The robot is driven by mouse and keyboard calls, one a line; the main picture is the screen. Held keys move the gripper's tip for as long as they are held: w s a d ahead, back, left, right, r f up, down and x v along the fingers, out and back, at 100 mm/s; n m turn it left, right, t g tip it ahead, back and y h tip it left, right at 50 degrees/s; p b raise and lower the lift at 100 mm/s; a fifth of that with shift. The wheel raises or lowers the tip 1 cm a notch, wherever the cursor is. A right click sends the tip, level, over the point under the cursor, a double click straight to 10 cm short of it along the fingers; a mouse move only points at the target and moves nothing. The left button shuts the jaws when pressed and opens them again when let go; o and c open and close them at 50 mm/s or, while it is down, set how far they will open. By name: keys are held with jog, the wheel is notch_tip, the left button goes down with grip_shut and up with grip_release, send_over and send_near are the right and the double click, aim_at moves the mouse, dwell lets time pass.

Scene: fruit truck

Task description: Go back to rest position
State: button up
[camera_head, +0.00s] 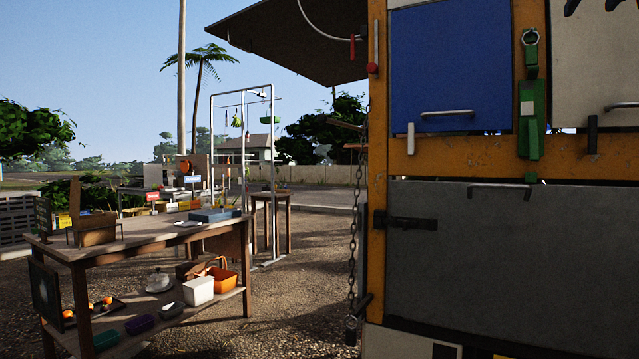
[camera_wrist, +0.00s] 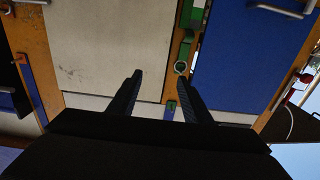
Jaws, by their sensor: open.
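My gripper (camera_wrist: 162,95) shows in the wrist view with its two dark fingers spread apart and nothing between them. It is in front of the truck's side, facing a white panel (camera_wrist: 105,45) and a green latch (camera_wrist: 183,47) on an orange post. A blue panel (camera_wrist: 245,60) is right of the fingers. In the head view my gripper and arm do not show. There the blue panel (camera_head: 445,55) is at the upper right, with the green latch (camera_head: 530,120) beside it.
A grey lower door (camera_head: 510,265) with a handle fills the right of the head view. A hanging chain (camera_head: 354,240) is at the truck's corner. A wooden table (camera_head: 150,236) with crates and bowls stands at left. Gravel ground (camera_head: 290,310) lies open between them.

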jog(key=w+a+f+n+g+y, duration=0.1)
jog(key=w+a+f+y, duration=0.2)
jog(key=a+f, duration=0.6)
jog(key=w+a+f+n+g+y, duration=0.1)
jog(key=w+a+f+g+y, duration=0.2)
jog(key=f, duration=1)
jog(key=w+a+f+n+y, duration=0.2)
jog(key=a+f, duration=0.6)
jog(key=f, duration=0.3)
jog(key=s+a+f+n+g+y, duration=0.1)
jog(key=s+a+f+g, duration=0.2)
jog(key=a+f, duration=0.45)
jog(key=s+a+f+n+g+y, duration=0.1)
jog(key=s+a+f+g, duration=0.3)
jog(key=f, duration=0.6)
jog(key=s+a+f+n+g, duration=0.1)
jog(key=s+a+f+g, duration=0.1)
jog(key=s+a+f, duration=0.55)
jog(key=s+a+f+n+g, duration=0.2)
jog(key=s+a+f, duration=0.1)
jog(key=s+f, duration=0.8)
jog(key=s+d+r+m+p, duration=0.2)
jog(key=d+r+p, duration=0.6)
jog(key=p, duration=0.7)
jog(key=shift+m+h, duration=0.4)
